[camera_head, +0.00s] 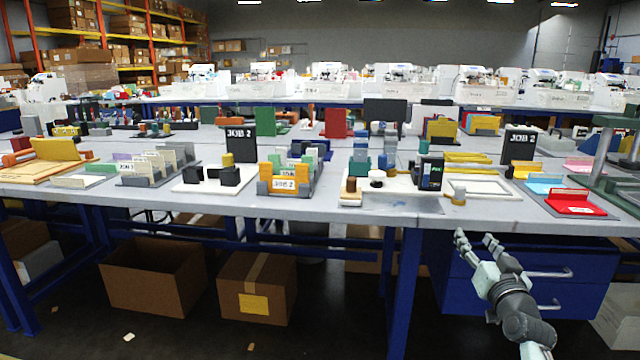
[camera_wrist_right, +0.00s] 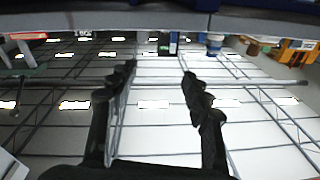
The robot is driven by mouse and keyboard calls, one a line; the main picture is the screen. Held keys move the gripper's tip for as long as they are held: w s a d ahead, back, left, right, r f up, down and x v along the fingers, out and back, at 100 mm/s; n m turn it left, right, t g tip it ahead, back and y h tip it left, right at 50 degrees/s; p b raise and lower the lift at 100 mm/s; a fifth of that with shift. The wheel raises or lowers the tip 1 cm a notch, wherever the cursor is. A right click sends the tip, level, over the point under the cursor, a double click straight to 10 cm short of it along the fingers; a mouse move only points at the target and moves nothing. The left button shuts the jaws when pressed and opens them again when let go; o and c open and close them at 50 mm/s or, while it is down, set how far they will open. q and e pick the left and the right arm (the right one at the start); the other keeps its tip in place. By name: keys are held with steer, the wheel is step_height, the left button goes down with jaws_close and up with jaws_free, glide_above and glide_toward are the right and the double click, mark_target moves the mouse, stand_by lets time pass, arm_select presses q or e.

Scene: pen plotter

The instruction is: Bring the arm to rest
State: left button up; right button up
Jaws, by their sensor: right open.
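My right gripper (camera_head: 477,238) is at the lower right of the head view, in front of the blue drawer unit and below the table's front edge. Its two fingers are apart and nothing is between them. In the right wrist view the open fingers (camera_wrist_right: 160,72) point toward the table edge, with the ceiling and its lights behind them. My right arm (camera_head: 522,318) comes up from the bottom right. My left gripper is not in the head view.
The grey table (camera_head: 330,208) holds racks, trays and several small items, including a red tray (camera_head: 572,203) near its right front. A blue drawer unit (camera_head: 590,275) is under it. Two cardboard boxes, an open one (camera_head: 150,285) and a taped one (camera_head: 257,290), stand below.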

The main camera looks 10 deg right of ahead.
steer(key=s+a+f+n+g+y, duration=0.1)
steer(key=s+a+f+g, duration=0.25)
steer(key=f, duration=0.35)
steer(key=s+a+f+n+g+y, duration=0.1)
steer(key=s+a+f+n+g, duration=0.15)
steer(key=s+f, duration=0.4)
steer(key=s+a+f+n+g+y, duration=0.1)
steer(key=s+a+f+g, duration=0.15)
steer(key=f, duration=0.65)
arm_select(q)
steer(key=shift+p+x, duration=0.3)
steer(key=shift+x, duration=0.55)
arm_select(e)
steer(key=s+a+f+g, duration=0.1)
steer(key=s+f, duration=0.3)
steer(key=s, duration=0.4)
steer(key=s+a+f+g, duration=0.2)
steer(key=s+f+g, duration=0.2)
steer(key=s, duration=0.4)
steer(key=s+a+f+n+g+h, duration=0.1)
steer(key=s+f+g, duration=0.1)
steer(key=s+f, duration=0.4)
steer(key=shift+s+a, duration=0.15)
steer(key=shift+s, duration=0.95)
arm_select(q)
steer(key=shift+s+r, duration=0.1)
